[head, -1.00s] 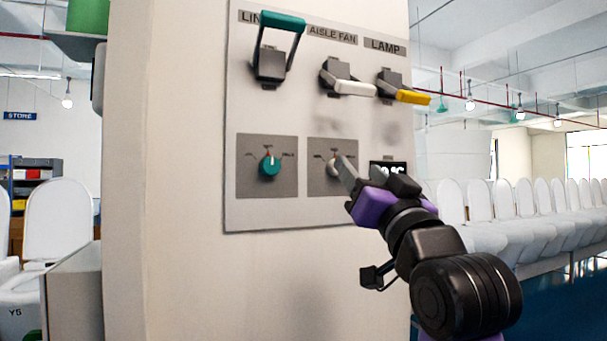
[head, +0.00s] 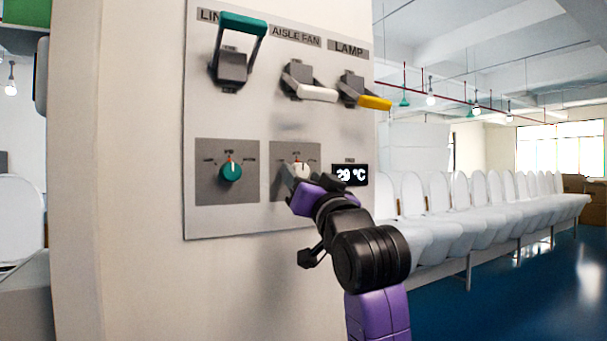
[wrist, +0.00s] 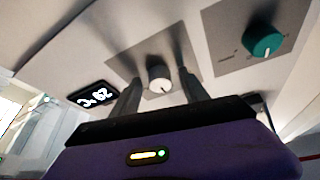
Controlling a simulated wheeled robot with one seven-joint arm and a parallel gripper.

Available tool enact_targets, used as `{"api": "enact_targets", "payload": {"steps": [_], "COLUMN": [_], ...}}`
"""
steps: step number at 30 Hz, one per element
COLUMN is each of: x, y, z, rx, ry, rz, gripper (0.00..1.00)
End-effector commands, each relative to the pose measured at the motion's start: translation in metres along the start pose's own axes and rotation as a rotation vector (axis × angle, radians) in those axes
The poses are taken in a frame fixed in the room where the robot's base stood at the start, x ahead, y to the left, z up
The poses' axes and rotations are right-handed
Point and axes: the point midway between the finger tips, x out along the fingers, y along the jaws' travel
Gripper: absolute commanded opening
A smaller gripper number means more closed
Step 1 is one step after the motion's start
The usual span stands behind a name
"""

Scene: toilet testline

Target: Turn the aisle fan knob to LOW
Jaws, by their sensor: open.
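The aisle fan knob (head: 301,171) is a small white dial on a grey plate (head: 280,157), below the AISLE FAN label (head: 295,37). In the wrist view the white knob (wrist: 159,79) sits between the two grey fingers of my gripper (wrist: 160,92), with gaps on both sides. The gripper is open and holds nothing. The knob's scale marks are too small to read.
A teal knob (head: 231,171) sits on its own plate to the left. Above are a teal-handled lever (head: 243,24), a white lever (head: 317,93) and a yellow lever (head: 374,102). A 29 °C display (head: 350,175) is just right. White toilets (head: 440,200) line the right side.

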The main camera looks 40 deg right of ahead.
Motion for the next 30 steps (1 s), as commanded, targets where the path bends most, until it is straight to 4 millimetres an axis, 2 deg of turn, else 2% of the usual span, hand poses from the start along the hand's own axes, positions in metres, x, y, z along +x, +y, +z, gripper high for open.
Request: {"api": "enact_targets", "payload": {"steps": [6, 14, 23, 30], "x": [0.0000, -0.0001, -0.0004, -0.0008], "y": [0.0001, 0.0002, 0.0009, 0.0039], "z": [0.0002, 0.0003, 0.0008, 0.0017], "rx": [0.000, 0.000, -0.022, -0.130], "ry": [0.000, 0.000, 0.001, 0.005], "rz": [0.000, 0.000, -0.009, -0.052], "gripper": [0.51, 0.00, 0.00, 0.00]}}
